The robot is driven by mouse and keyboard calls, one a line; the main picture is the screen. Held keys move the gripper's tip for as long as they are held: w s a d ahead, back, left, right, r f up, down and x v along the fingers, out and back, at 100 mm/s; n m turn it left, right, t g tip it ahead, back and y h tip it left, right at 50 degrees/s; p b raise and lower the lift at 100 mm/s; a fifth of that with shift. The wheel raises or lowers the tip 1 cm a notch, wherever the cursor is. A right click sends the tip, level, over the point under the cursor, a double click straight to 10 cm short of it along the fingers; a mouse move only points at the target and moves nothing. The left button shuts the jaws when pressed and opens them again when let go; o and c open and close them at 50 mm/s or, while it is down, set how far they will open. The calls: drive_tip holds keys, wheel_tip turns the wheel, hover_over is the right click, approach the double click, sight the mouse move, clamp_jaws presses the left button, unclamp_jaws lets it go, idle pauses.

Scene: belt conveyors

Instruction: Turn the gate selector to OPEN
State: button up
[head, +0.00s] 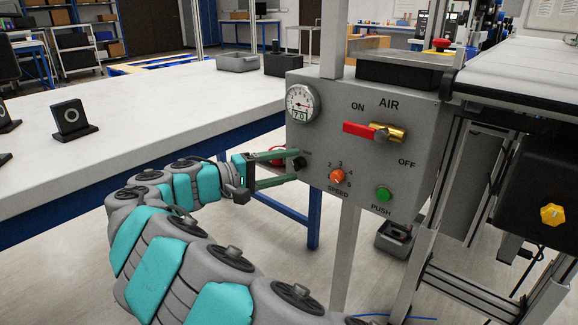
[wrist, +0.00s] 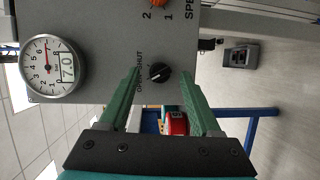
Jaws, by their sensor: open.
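In the head view the selector (head: 299,163) sits at the panel's left edge. My gripper (head: 292,166) is open, with green fingers pointing at the panel. In the wrist view my gripper (wrist: 160,78) has one fingertip on each side of the knob. I cannot tell whether they touch it.
The panel also holds a gauge (head: 302,103), a red-handled AIR valve (head: 372,131), an orange SPEED knob (head: 337,176) and a green PUSH button (head: 384,194). A white table (head: 150,125) lies left, a conveyor (head: 520,70) right. A red object (wrist: 175,123) shows beyond my fingers.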

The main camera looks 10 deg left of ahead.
drive_tip(key=v, duration=0.7)
